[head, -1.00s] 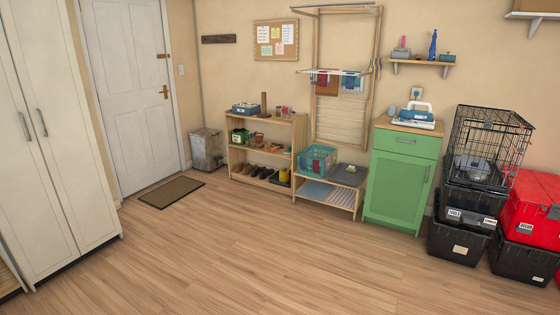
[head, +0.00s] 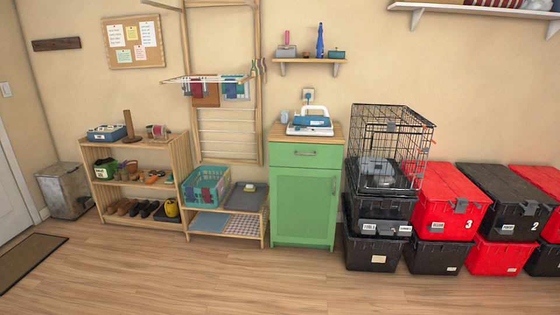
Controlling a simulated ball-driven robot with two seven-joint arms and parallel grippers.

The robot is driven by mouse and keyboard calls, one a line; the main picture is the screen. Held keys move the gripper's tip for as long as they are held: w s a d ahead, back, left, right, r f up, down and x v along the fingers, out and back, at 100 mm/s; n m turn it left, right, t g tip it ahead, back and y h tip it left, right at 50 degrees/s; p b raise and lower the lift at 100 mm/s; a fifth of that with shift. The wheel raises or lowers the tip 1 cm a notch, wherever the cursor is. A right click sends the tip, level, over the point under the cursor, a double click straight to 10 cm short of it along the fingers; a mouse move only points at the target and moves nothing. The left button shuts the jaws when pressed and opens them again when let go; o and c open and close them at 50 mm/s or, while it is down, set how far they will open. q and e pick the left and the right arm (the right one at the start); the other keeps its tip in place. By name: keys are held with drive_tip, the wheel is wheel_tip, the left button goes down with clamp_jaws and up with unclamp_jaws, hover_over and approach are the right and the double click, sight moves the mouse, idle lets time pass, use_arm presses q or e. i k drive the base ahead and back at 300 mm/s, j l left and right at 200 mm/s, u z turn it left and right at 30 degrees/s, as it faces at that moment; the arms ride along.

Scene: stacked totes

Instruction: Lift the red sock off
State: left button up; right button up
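Small cloth items hang from a white airer (head: 212,79) on the wooden wall frame; one is a small dark red piece (head: 197,89), beside a teal one. It may be the red sock, but it is too small to tell. A teal basket (head: 206,186) on the low bench also has dark red cloth (head: 208,196) at its front; I cannot tell whether that is a sock. Neither of my grippers is in view.
A shoe shelf (head: 137,187) stands left of the bench (head: 229,211), and a green cabinet (head: 303,205) right of it. A wire crate (head: 388,146) sits on stacked black totes (head: 376,215); red and black totes continue right. The wood floor (head: 250,280) in front is clear.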

sight(205, 192)
drive_tip(key=i+u, duration=0.15)
drive_tip(key=i, duration=0.45)
drive_tip(key=i+u, duration=0.15)
drive_tip(key=i, duration=0.45)
drive_tip(key=i+u, duration=0.2)
drive_tip(key=i, duration=0.35)
drive_tip(key=i+l+u, duration=0.15)
drive_tip(key=i, duration=0.45)
